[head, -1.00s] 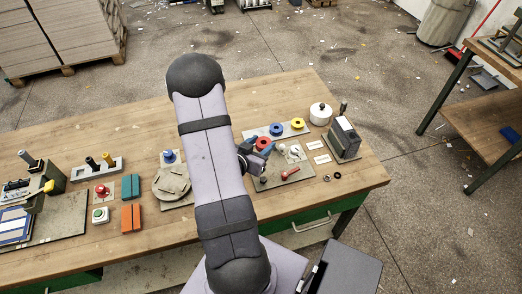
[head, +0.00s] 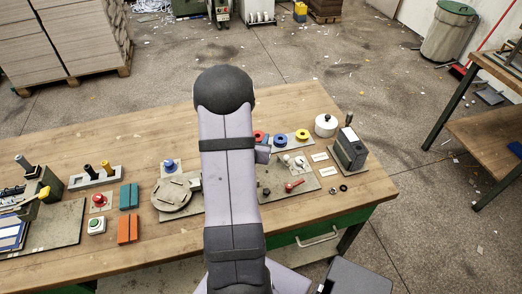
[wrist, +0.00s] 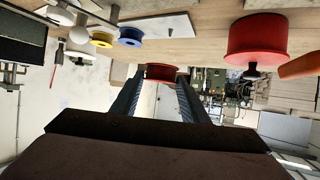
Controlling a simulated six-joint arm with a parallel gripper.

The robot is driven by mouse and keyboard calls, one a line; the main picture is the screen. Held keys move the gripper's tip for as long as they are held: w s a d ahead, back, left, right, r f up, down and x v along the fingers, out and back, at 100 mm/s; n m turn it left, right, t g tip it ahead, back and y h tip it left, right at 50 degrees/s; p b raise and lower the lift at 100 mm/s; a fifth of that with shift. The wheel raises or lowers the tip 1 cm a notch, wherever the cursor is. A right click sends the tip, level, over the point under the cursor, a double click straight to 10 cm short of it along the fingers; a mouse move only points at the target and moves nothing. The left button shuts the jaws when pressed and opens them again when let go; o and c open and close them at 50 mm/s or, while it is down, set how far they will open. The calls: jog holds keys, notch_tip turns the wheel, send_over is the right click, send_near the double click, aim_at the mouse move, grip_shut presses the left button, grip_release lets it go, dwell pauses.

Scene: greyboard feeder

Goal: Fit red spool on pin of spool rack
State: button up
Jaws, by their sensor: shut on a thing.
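My gripper (wrist: 160,90) is shut on the red spool (wrist: 161,72), which sits between its fingertips in the wrist view. That view is upside down, with the bench at the top. In the head view the red spool (head: 260,136) shows just right of my arm, left of the other spools; the arm hides the gripper. The spool rack (wrist: 178,24) is a pale flat plate, also visible in the head view (head: 291,141). A blue spool (head: 280,140) and a yellow spool (head: 302,135) are on it. I cannot make out a free pin.
A plate with a red lever (head: 294,186) lies in front of the rack. A white lidded pot (head: 326,125) and a dark box (head: 350,150) stand to its right. A turntable (head: 172,194) is left of my arm. A large red cylinder (wrist: 257,36) is close in the wrist view.

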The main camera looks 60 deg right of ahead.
jog(key=shift+w+d+f+n+t+y+b, duration=0.25)
jog(key=shift+d+n+t+b, duration=0.1)
jog(key=shift+d+n+t, duration=0.15)
jog(key=shift+w+d+f+n+t+y+b, duration=0.15)
jog(key=shift+w+d+n+t+b, duration=0.2)
jog(key=shift+d, duration=0.25)
jog(key=shift+w+d+f+n+t+y+b, duration=0.2)
jog(key=shift+d+n+t+b, duration=0.15)
jog(key=shift+d+n+t, duration=0.15)
jog(key=shift+f, duration=0.1)
jog(key=shift+f+b, duration=1.55)
jog(key=shift+f, duration=0.45)
jog(key=shift+f+b, duration=0.55)
jog(key=shift+b, duration=0.15)
dwell(0.3)
jog(key=o, duration=1.1)
jog(key=shift+b+v, duration=0.6)
jog(key=shift+v, duration=3.1)
